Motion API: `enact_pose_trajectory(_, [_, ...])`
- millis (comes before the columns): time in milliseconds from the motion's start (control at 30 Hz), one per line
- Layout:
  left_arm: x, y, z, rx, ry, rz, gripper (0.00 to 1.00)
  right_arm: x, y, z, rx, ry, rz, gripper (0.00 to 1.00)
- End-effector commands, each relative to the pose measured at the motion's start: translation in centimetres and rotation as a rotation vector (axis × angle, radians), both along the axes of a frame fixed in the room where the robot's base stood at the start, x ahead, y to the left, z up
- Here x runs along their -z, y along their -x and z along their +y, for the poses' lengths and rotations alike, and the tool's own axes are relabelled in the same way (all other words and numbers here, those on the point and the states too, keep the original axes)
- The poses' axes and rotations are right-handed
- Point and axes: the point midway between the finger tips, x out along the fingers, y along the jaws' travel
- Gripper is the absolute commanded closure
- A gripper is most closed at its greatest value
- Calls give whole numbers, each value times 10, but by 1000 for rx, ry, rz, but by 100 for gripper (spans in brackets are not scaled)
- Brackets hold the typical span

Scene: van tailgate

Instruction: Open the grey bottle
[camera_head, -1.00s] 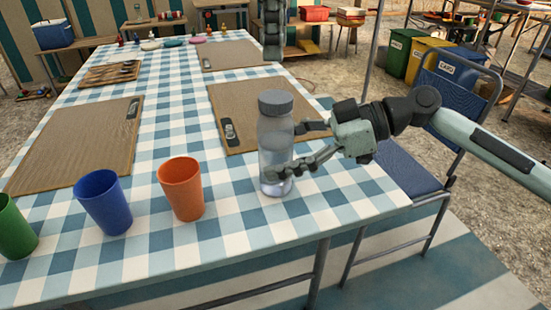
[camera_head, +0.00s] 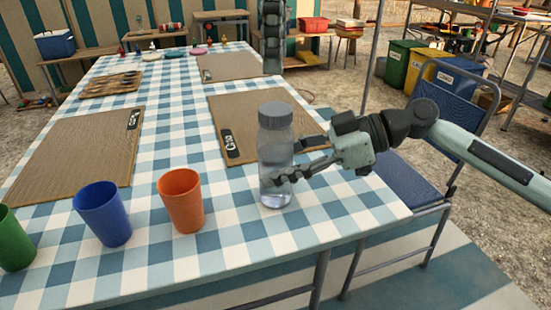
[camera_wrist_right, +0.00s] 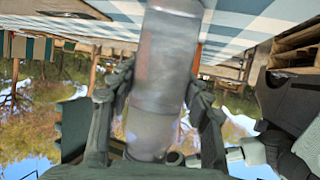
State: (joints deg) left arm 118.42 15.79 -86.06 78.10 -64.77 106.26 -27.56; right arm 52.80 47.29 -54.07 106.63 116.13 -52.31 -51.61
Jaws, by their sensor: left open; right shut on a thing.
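The grey bottle (camera_head: 276,150) is clear-bodied with a dark grey cap (camera_head: 275,115). It stands upright at the near right part of the checked table, and the cap is on it. My right gripper (camera_head: 287,163) reaches in from the right and is shut around the bottle's body, below the cap. In the right wrist view the bottle (camera_wrist_right: 167,70) fills the space between the two fingers (camera_wrist_right: 163,105). My left gripper (camera_head: 272,65) hangs at the top centre of the head view, open and empty, above and apart from the bottle. Its fingers barely show.
An orange cup (camera_head: 181,203), a blue cup (camera_head: 103,215) and a green cup (camera_head: 14,243) stand left of the bottle. A blue folding chair (camera_head: 408,185) stands at the table's right side, under my right arm.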

Motion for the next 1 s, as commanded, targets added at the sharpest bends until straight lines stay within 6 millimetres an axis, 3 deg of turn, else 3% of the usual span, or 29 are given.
enact_pose_trajectory(167, [0,0,0,14,0,0,40,0,0,0,1,1,0,100])
enact_pose_trajectory(333, [0,0,0,197,0,1,40,0,0,0,1,1,0,100])
enact_pose_trajectory(800, [0,0,0,1376,0,1,40,0,0,0,1,1,0,100])
enact_pose_trajectory(1000, [0,0,0,1765,1,1,40,0,0,0,1,1,0,100])
